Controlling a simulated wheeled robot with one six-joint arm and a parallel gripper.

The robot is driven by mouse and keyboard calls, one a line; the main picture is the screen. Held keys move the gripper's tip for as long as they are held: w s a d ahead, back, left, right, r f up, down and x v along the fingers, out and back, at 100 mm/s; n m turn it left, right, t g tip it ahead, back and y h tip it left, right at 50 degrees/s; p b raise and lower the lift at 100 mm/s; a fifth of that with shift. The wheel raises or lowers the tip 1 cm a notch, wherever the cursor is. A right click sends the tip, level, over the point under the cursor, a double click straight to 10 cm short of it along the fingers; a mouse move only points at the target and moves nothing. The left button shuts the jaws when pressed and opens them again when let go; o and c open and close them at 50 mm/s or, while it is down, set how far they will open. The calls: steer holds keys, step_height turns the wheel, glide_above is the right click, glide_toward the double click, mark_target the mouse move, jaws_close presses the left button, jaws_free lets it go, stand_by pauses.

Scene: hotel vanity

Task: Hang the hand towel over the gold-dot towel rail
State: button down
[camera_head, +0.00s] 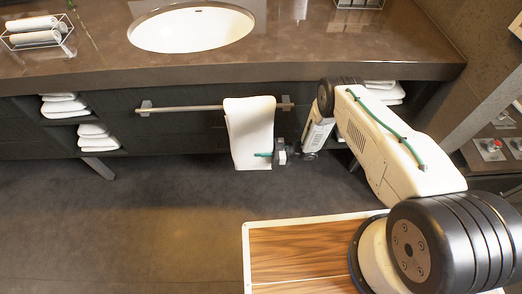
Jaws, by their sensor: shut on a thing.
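A white hand towel (248,125) is at the right part of a metal towel rail (180,108) on the dark vanity front. Its top edge is at the rail and its front hangs down below it. Whether a part lies behind the rail is hidden. No gold dot can be made out on the rail. My gripper (264,155) is at the towel's lower right edge, shut on it, with a green fingertip across the front of the cloth.
The countertop with a white oval basin (192,28) overhangs the rail. Folded white towels fill shelves at left (64,105) and right (384,92). A wire basket (38,36) holds rolled towels on the counter. The dark floor (120,220) at left is clear.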

steer(key=c, duration=1.3)
jaws_free()
steer(key=d, duration=0.7)
steer(key=shift+s+d, duration=0.15)
steer(key=shift+d, duration=0.25)
